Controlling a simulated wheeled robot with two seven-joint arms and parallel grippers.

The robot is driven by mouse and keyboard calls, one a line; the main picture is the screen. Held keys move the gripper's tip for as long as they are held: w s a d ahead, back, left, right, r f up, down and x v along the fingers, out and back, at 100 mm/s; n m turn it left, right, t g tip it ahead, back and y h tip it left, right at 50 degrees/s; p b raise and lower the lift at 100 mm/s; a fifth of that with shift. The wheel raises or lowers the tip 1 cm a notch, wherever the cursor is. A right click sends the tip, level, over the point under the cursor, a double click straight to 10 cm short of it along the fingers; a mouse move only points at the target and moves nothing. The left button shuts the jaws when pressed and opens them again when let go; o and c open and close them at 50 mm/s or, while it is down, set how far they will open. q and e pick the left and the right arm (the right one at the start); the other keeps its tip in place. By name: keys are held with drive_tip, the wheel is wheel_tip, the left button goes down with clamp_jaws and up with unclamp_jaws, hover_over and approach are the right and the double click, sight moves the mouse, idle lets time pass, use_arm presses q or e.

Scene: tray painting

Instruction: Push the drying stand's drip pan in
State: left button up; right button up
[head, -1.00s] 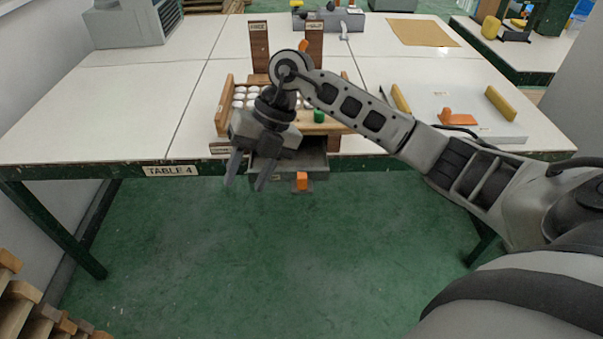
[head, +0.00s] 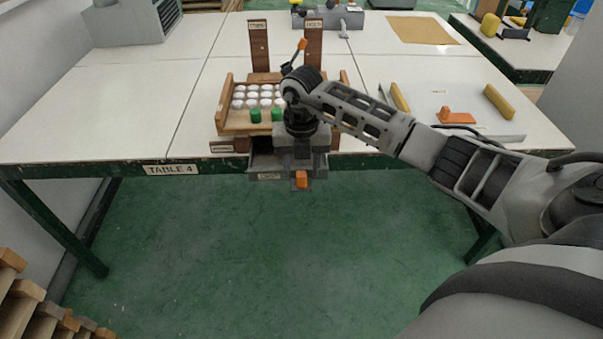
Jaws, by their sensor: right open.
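The drying stand (head: 232,122) is a wooden rack at the table's front edge, holding rows of white round pieces and a few green ones. Its grey drip pan (head: 266,176) sticks out below the front, past the table edge, with a label and an orange handle (head: 302,179). My right gripper (head: 302,184) is open and points down at the pan's front, with its fingers around or just over the handle; contact cannot be told. My right wrist hides the right part of the stand and pan. My left gripper is not in view.
Two labelled brown uprights (head: 258,45) stand behind the rack. To the right lie yellow bars (head: 499,102) and an orange piece (head: 456,116) on a pale board. A grey box (head: 130,22) stands back left.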

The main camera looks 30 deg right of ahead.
sight(302, 174)
drive_tip(key=shift+f, duration=1.6)
